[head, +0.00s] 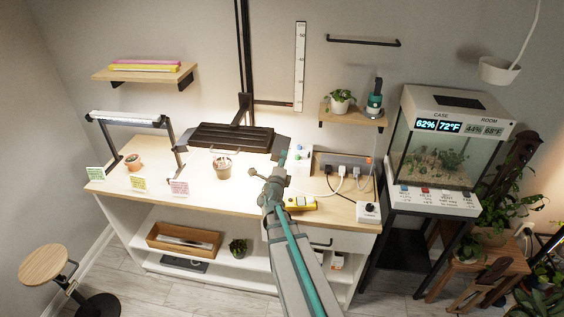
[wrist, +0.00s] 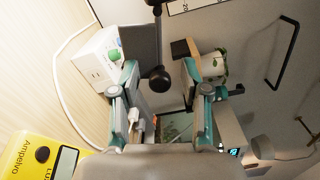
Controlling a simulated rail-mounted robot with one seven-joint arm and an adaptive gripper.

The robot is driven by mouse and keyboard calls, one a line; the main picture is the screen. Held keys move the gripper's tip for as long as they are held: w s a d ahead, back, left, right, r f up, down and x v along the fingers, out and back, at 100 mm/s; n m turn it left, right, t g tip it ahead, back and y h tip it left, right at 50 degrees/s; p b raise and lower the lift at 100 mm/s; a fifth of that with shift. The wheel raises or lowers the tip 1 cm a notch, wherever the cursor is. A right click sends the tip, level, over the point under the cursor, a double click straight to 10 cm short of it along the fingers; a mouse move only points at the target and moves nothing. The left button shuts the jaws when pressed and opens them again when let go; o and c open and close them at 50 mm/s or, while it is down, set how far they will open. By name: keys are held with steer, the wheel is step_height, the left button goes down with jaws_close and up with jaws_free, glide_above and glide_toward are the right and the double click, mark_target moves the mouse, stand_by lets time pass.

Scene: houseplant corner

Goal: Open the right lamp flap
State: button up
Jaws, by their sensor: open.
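The grow lamp (head: 230,138) is a wide dark ribbed panel hung on a black post above the table. Its right flap (head: 281,147) is a small dark plate at the panel's right end, next to my gripper (head: 274,174). In the wrist view my gripper (wrist: 160,72) has its two teal fingers spread apart. A dark rod with a round knob (wrist: 160,79) shows in the gap between them; I cannot tell its depth or whether it touches a finger. A dark grey plate (wrist: 140,43), perhaps the flap, shows behind the left finger. The flap's exact angle is unclear.
A white box with a green button (wrist: 98,58) stands near the left finger. A grey power unit (head: 343,164) with cables is to the right. A potted seedling (head: 222,168) stands under the lamp.

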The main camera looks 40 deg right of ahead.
steer(key=v, duration=0.7)
steer(key=shift+s, duration=0.2)
steer(key=shift+a, duration=0.15)
